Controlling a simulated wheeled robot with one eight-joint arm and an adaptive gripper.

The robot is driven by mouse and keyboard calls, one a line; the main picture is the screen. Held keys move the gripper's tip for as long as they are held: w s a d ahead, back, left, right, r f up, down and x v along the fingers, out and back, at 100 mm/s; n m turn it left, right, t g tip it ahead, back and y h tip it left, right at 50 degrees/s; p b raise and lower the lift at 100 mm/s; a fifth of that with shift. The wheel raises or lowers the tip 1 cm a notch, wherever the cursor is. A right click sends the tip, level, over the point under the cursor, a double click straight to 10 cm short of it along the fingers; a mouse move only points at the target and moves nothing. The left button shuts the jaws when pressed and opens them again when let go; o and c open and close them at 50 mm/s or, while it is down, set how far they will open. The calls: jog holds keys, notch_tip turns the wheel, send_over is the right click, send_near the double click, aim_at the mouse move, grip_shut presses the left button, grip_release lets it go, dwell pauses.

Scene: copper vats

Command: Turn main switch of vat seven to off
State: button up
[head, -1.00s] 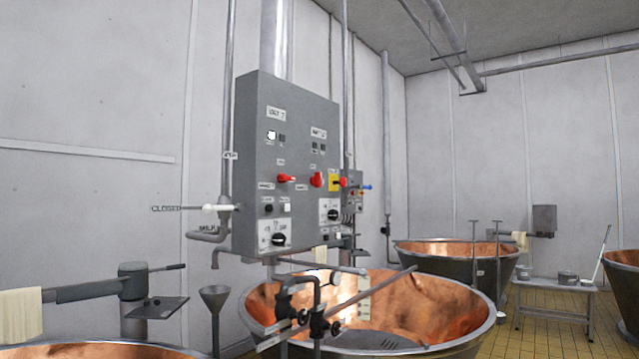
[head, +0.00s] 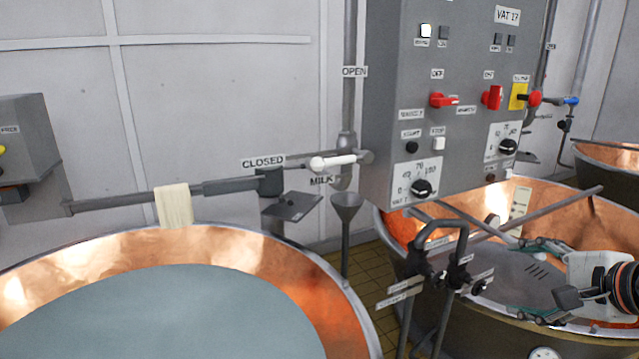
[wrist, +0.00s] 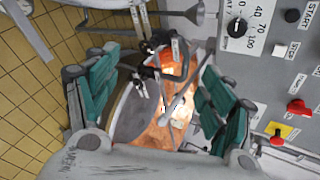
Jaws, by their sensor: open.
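The grey control panel (head: 400,150) hangs over a copper vat at the right of the head view. Its top label (head: 507,15) seems to read VAT 17, but the first digit is blurred. A red handle (head: 443,100) lies level, and another red handle (head: 492,97) stands upright, both under OFF labels. A yellow plate (head: 517,97) with a red knob sits right of them. In the wrist view the panel is at the right, with a red handle (wrist: 298,107) and yellow plate (wrist: 279,130). My gripper (head: 512,278) is open and empty, below the panel over the vat; it also shows in the wrist view (wrist: 157,65).
Two valve pipes (head: 440,250) rise in front of the vat (head: 440,310). A sloping bar (head: 555,208) crosses the vat. Another copper vat (head: 340,290) with grey liquid fills the lower left. A white-handled lever (head: 332,162) and a funnel (head: 346,205) stand left of the panel.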

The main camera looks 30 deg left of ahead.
jog(key=w+a+r+m+y+p, duration=0.25)
jog(key=w+r+p, duration=0.2)
jog(key=r, duration=0.25)
jog(key=w+a+r+m+y+p, duration=0.1)
jog(key=w+a+r+m+p, duration=0.3)
jog(key=r, duration=0.3)
jog(key=m+t+y+p, duration=0.2)
jog(key=m+y+p, duration=0.3)
jog(key=p, duration=0.4)
send_near(450, 102)
jog(key=shift+m+h, duration=0.55)
jog(key=shift+h, duration=0.2)
jog(key=p+x, duration=0.1)
jog(key=x, duration=0.2)
jog(key=p+x, duration=0.1)
jog(key=x, duration=0.3)
jog(key=r+p+x, duration=0.1)
jog(key=x, duration=0.3)
jog(key=shift+s+a, duration=0.15)
jog(key=c, duration=1.1)
